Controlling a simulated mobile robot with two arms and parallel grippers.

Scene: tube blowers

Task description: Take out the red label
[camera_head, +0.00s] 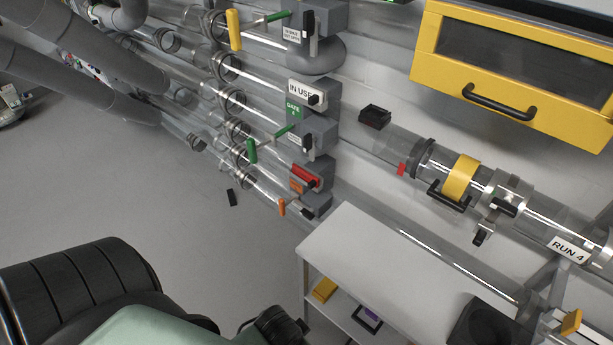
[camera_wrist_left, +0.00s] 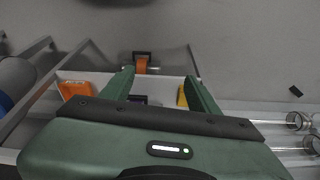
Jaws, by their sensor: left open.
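A small red label (camera_head: 401,169) shows at the clear tube section (camera_head: 400,150) left of the dark ring, below the yellow cabinet. I cannot tell whether it lies inside the tube or on its wall. In the left wrist view, my left gripper (camera_wrist_left: 160,80) is open, its two green fingers apart with nothing held between them. It points down over shelving, and the red label does not show there. My right gripper is in neither view.
A yellow cabinet (camera_head: 520,75) hangs above the tube. A yellow band (camera_head: 461,178), black handle and metal clamp sit along it, near a RUN 4 plate (camera_head: 570,249). Gate boxes and levers stand to the left. A white-topped bench (camera_head: 370,255) stands below.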

